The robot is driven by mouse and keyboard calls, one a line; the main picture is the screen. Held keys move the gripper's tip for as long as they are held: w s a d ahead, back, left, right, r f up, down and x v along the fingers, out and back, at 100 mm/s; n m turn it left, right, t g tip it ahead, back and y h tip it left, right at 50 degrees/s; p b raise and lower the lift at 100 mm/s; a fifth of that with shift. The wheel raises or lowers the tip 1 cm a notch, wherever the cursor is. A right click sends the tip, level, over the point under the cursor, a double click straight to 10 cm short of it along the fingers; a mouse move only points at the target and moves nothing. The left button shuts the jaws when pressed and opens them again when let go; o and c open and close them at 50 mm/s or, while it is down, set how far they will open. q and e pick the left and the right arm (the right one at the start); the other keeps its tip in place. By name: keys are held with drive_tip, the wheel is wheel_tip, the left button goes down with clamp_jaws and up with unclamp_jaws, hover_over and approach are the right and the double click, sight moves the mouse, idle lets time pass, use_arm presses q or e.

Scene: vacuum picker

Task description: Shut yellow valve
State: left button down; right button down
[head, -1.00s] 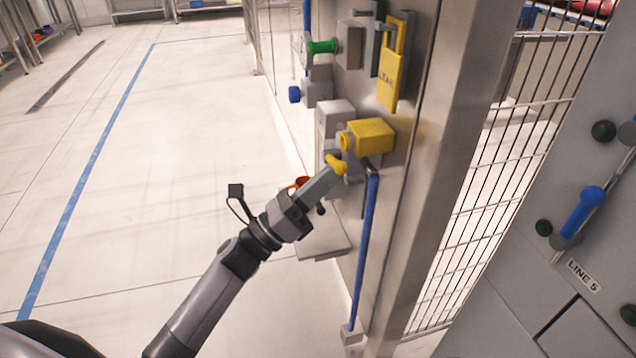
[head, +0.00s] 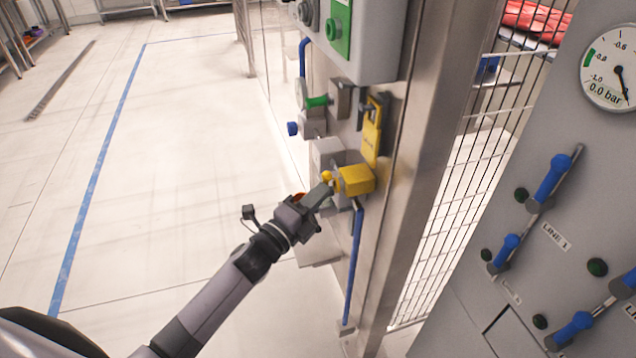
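The yellow valve (head: 355,180) is a block on the side of the steel post, in the middle of the head view. Its small yellow handle (head: 327,176) sticks out to the left of the block, about level with it. My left gripper (head: 322,190) reaches up from the lower left, with its fingertips at the handle. The fingers look closed on the handle; they hide its lower part. My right gripper is not in view.
A yellow tag (head: 372,135) hangs just above the valve, with a green knob (head: 317,101) and blue knob (head: 292,128) to its left. A blue pipe (head: 354,265) runs below. The right panel carries blue levers (head: 553,177) and a gauge (head: 612,70) reading 0.0 bar.

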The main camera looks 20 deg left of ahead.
use_arm(q)
drive_tip(key=shift+w+a+r+n+g+y+p, duration=0.2)
drive_tip(key=shift+r+n+p, duration=0.15)
drive_tip(key=shift+p, duration=0.25)
drive_tip(key=shift+w+a+r+n+g+y+p, duration=0.1)
drive_tip(key=shift+w+r+n+p, duration=0.1)
drive_tip(key=shift+n+p, duration=0.3)
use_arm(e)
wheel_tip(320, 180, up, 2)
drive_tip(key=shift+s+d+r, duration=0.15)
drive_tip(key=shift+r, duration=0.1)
use_arm(q)
drive_tip(key=shift+w, duration=0.1)
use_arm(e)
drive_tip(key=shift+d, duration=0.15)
